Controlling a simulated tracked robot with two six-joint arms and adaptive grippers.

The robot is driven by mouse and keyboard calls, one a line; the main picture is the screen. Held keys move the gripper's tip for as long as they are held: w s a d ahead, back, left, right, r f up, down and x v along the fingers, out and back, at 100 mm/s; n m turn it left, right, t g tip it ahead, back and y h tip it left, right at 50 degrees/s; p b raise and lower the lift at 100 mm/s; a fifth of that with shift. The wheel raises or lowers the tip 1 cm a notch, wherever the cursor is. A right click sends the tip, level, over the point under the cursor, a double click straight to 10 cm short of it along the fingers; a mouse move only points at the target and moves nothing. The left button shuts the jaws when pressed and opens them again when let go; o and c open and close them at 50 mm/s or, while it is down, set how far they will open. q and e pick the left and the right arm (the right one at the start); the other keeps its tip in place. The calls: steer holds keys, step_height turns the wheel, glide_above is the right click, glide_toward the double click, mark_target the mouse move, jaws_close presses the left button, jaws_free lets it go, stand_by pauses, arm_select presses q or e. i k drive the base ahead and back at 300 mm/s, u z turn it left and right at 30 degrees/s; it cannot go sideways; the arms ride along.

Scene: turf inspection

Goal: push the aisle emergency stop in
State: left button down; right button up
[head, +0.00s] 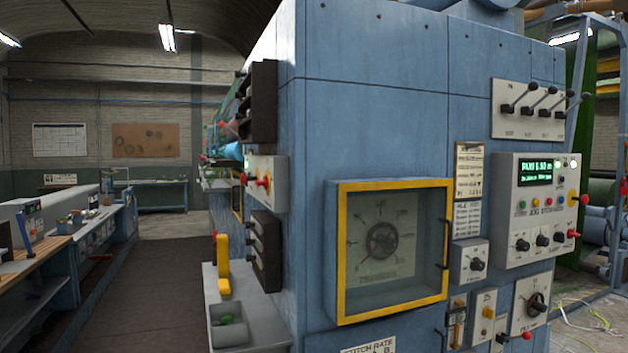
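Neither of my grippers is in view. On the machine's aisle side, a pale panel (266,170) carries a red knob (265,183) that sticks out toward the aisle. Another red knob (243,178) shows just left of it. Either could be the aisle emergency stop; I cannot tell which, nor whether it is in or out. Both are small and seen from the side. More red knobs show on the front control panel (536,180), at its right edge (583,199) and lower right corner (573,234).
The blue machine (400,110) fills the middle and right, with a yellow-framed dial window (393,250).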

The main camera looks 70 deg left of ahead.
mark_target(243, 179)
steer(key=u, duration=0.35)
steer(key=k, duration=0.55)
steer(key=u, duration=0.85)
steer(key=k, duration=0.75)
steer(key=u, duration=1.05)
steer(key=i, duration=1.5)
steer(key=z, duration=0.4)
